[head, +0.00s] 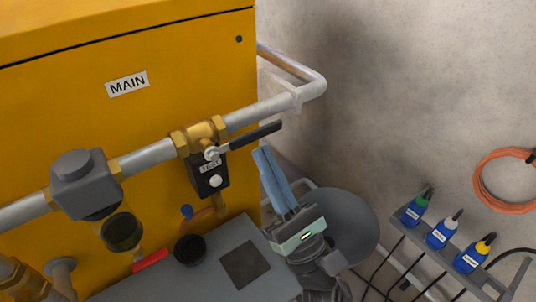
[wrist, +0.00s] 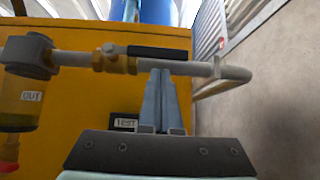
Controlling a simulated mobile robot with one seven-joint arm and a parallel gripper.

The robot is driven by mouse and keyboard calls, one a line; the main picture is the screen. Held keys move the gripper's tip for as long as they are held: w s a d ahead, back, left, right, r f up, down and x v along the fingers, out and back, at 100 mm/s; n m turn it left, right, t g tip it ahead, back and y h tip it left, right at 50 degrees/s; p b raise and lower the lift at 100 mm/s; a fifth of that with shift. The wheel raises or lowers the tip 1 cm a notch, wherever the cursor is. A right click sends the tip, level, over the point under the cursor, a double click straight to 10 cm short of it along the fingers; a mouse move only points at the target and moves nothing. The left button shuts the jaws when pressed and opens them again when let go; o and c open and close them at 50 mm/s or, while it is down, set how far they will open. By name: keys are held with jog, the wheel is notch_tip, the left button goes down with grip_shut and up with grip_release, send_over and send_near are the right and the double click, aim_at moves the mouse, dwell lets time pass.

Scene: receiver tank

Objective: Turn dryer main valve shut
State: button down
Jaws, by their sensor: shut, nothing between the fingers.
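The main valve has a brass body (head: 205,136) in the grey pipe on the yellow cabinet, under a MAIN label (head: 127,84). Its black lever (head: 254,136) points right, lying along the pipe. In the wrist view, the lever (wrist: 160,53) also runs parallel to the pipe (wrist: 193,68). My gripper (head: 263,150) has its blue fingers shut and empty, tips just below the lever's outer end. In the wrist view, my gripper (wrist: 160,72) has its fingertips in front of the pipe, below the lever. I cannot tell whether they touch anything.
A black TEST box (head: 209,178) with a white button sits below the valve. A grey regulator (head: 86,183) is on the pipe to the left. A red handle (head: 150,260) is lower down. A rack (head: 435,245) of blue bottles stands right. The pipe bends back beyond the cabinet.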

jog(key=shift+r, duration=0.55)
jog(key=shift+n+g+y+b, duration=0.3)
jog(key=shift+n+y+b, duration=0.1)
jog(key=shift+n+b, duration=0.15)
